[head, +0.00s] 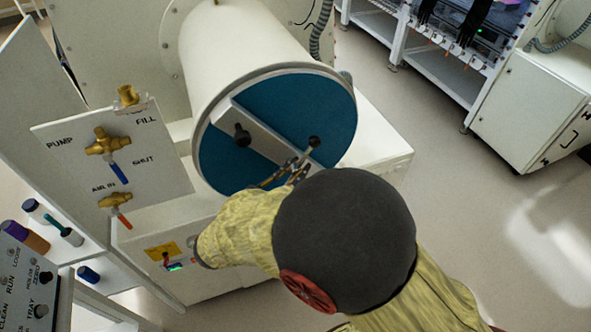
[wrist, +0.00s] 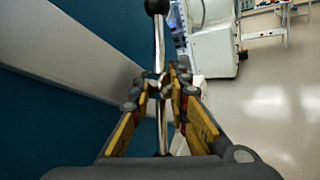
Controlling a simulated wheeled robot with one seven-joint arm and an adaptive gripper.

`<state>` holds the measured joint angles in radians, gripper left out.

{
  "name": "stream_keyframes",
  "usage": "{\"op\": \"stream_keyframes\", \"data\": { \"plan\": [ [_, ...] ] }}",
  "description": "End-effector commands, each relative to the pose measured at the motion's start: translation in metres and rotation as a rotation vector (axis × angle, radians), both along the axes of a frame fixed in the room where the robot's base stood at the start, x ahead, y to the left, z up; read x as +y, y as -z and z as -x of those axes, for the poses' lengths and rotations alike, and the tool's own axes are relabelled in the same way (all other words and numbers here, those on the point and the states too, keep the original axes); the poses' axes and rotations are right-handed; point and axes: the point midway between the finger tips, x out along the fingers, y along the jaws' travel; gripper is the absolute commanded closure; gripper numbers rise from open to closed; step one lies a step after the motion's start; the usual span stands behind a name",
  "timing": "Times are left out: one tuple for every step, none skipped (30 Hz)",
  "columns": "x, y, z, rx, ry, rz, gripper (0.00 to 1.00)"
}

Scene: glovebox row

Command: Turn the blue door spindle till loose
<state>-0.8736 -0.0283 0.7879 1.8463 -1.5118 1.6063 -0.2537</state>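The blue round door (head: 334,112) closes the end of a white cylindrical chamber, with a pale crossbar (head: 268,138) over its face. The spindle handle (head: 309,151) is a thin metal rod with a black ball end (head: 314,141). In the wrist view the rod (wrist: 159,45) runs from the black ball (wrist: 157,7) at the top down between my fingers. My gripper (head: 297,168) is at the rod, below the ball. In the wrist view the fingertips (wrist: 161,84) close in from both sides and appear shut on the rod. The spindle's hub is not clear behind my fingers.
A valve panel (head: 160,180) with brass valves stands left of the door, and a control box (head: 28,285) is at lower left. A black knob (head: 242,134) sticks out of the crossbar. The floor (head: 460,190) to the right is clear before the white cabinet (head: 528,110).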

Motion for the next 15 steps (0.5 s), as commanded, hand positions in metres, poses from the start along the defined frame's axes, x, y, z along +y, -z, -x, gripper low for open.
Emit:
{"op": "stream_keyframes", "data": {
  "plan": [
    [0.0, -0.0001, 0.0001, 0.0, 0.0, 0.0, 0.83],
    [0.0001, -0.0001, 0.0002, 0.0, 0.0, 0.0, 0.83],
    [0.0001, -0.0001, 0.0002, 0.0, 0.0, 0.0, 0.83],
    [0.0002, -0.0001, 0.0002, 0.0, 0.0, 0.0, 0.85],
    [0.0002, -0.0001, 0.0002, 0.0, 0.0, 0.0, 0.86],
    [0.0002, 0.0, 0.0002, 0.0, 0.0, 0.0, 0.89],
    [0.0002, -0.0001, 0.0002, 0.0, 0.0, 0.0, 0.9],
    [0.0002, -0.0001, 0.0002, 0.0, 0.0, 0.0, 0.92],
    [0.0003, -0.0001, 0.0003, 0.0, 0.0, 0.0, 0.94],
    [0.0003, -0.0001, 0.0003, 0.0, 0.0, 0.0, 0.96],
    [0.0003, 0.0, 0.0003, 0.0, 0.0, 0.0, 0.98],
    [0.0003, 0.0, 0.0003, 0.0, 0.0, 0.0, 1.0],
    [0.0003, 0.0, 0.0002, 0.0, 0.0, 0.0, 1.0],
    [0.0003, -0.0001, 0.0002, -0.001, 0.0, -0.001, 1.0],
    [0.0004, -0.0001, 0.0003, -0.001, 0.0, -0.001, 1.0]
  ]
}}
